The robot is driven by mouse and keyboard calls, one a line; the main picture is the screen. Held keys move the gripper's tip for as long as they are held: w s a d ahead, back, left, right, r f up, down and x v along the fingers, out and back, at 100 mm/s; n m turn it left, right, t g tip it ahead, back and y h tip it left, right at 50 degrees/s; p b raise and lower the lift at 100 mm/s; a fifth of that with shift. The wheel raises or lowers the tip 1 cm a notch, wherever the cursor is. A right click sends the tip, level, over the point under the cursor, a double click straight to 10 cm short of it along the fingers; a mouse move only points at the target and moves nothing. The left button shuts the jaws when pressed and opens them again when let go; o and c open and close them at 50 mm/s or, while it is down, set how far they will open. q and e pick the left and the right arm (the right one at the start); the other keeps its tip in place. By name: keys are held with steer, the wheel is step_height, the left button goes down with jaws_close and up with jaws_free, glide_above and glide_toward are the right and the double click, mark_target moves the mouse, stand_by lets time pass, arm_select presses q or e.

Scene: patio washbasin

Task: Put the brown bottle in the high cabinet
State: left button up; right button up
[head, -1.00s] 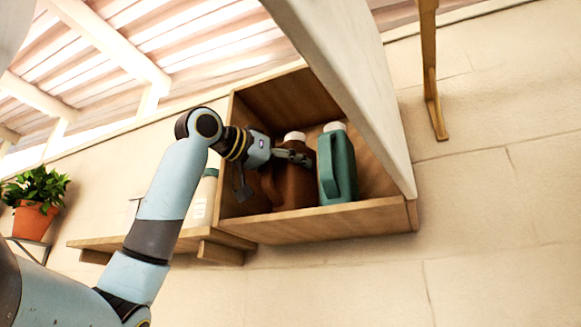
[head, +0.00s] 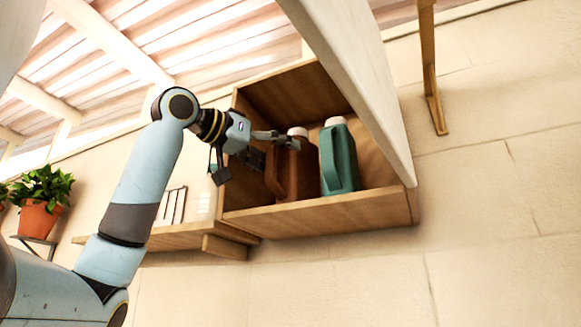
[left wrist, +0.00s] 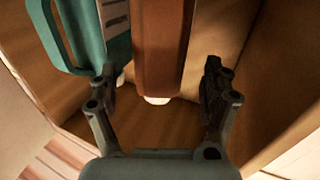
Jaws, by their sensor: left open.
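The brown bottle (head: 305,172) stands upright inside the open wooden cabinet (head: 320,213), beside a teal bottle (head: 338,160) on its right. Its white cap shows. My left gripper (head: 277,148) is open at the cabinet's left front, with its fingers overlapping the bottle's upper left in the head view. In the left wrist view the brown bottle (left wrist: 160,45) shows between and beyond the open fingers (left wrist: 160,72), apart from both. The teal bottle (left wrist: 108,40) is beside it. My right gripper is not in view.
The cabinet's pale door (head: 360,85) is swung open on the right. A low wooden shelf (head: 190,238) at left holds a white bottle (head: 206,198) and a wire rack (head: 172,207). A potted plant (head: 38,220) stands far left. A wooden bracket (head: 432,80) hangs right.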

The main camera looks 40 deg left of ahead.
arm_select(q)
steer(key=s, duration=0.2)
steer(key=s+b, duration=0.1)
steer(key=s, duration=0.1)
steer(key=s+b, duration=0.1)
steer(key=s, duration=0.2)
steer(key=shift+a, duration=0.3)
steer(key=shift+w+f, duration=0.1)
